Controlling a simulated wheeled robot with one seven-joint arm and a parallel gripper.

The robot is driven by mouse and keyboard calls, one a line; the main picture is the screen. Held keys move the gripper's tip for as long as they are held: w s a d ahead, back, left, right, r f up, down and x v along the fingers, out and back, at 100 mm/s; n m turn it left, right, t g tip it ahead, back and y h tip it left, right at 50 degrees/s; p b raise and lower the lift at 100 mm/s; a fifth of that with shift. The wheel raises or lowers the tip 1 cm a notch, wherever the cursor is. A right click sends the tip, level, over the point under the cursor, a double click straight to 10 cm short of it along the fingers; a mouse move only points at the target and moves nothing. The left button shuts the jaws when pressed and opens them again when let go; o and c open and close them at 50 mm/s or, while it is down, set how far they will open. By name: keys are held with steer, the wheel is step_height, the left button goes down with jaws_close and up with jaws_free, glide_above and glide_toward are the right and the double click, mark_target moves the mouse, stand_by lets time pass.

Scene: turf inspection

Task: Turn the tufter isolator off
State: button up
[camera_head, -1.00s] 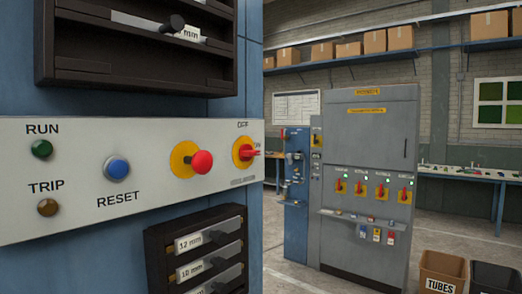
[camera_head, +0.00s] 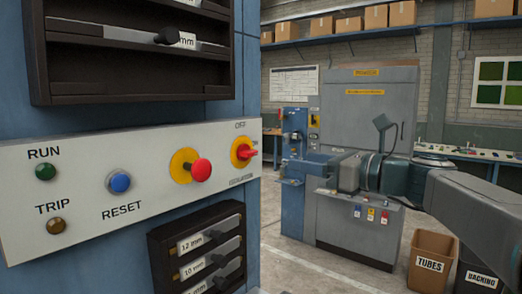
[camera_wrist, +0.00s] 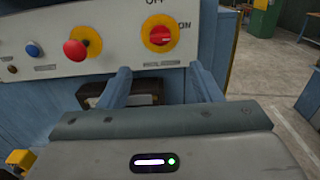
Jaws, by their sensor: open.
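The tufter isolator is a red rotary handle on a round yellow plate (camera_head: 242,152) at the right end of the white panel. Its handle lies about level, pointing right, with OFF lettered above it. In the wrist view the isolator (camera_wrist: 160,36) is just beyond the fingers, and ON is lettered to its right. My gripper (camera_head: 292,169) is to the right of the isolator in the head view, apart from it. In the wrist view my gripper (camera_wrist: 161,73) is open and empty, its two blue fingers spread below the isolator and either side of it.
A red mushroom button (camera_head: 201,169) on a yellow plate is close left of the isolator. The blue RESET button (camera_head: 120,182) is farther left. A dark rack (camera_head: 155,240) with sized bars juts out below the panel. A grey cabinet (camera_head: 372,112) stands behind my arm.

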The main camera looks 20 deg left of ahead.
mark_target(253, 152)
steer(key=p+x, duration=0.3)
steer(key=x, duration=1)
steer(key=shift+w+a+p, duration=0.2)
steer(key=shift+a+p, duration=0.1)
steer(key=shift+p, duration=0.1)
steer(key=c, duration=1)
